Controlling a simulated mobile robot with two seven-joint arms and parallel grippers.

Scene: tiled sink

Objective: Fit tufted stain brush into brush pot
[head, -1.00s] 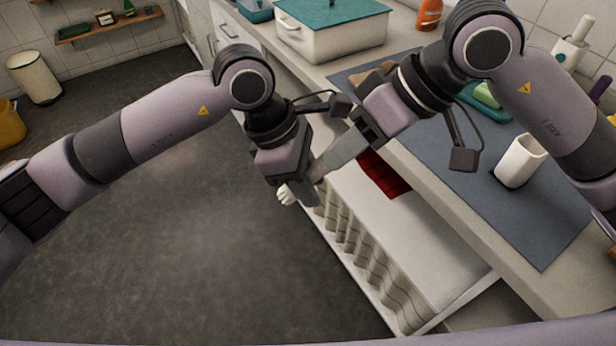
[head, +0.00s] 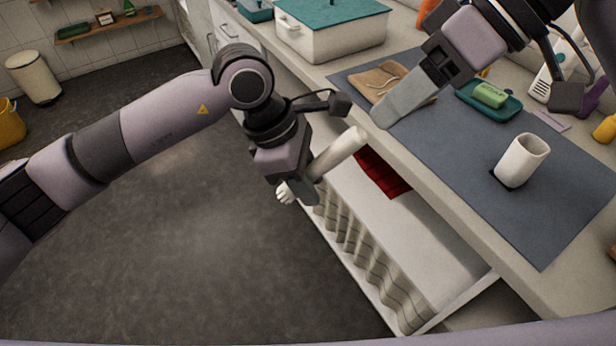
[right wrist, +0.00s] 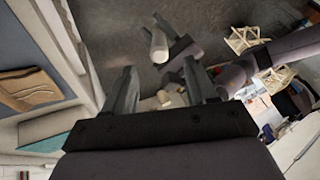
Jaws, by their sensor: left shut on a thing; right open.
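The tufted stain brush (head: 340,150) is held in my left gripper (head: 302,190), in front of the counter. Its pale cylindrical handle points up and right, and its white bristles (head: 285,193) show below the fingers. My left gripper is shut on it. In the right wrist view the brush handle (right wrist: 158,47) shows beyond my right fingers. My right gripper (head: 392,108) is open and empty, apart from the brush, above the mat near the brown cloth. The white brush pot (head: 522,160) stands upright on the grey-blue mat, with its open top visible.
The grey-blue mat (head: 545,225) covers much of the counter. A folded brown cloth (head: 375,80) and a teal dish with green soap (head: 490,95) lie behind the pot. A white box with a teal lid (head: 335,28) stands further back. An open drawer (head: 420,225) holds a red cloth (head: 382,172).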

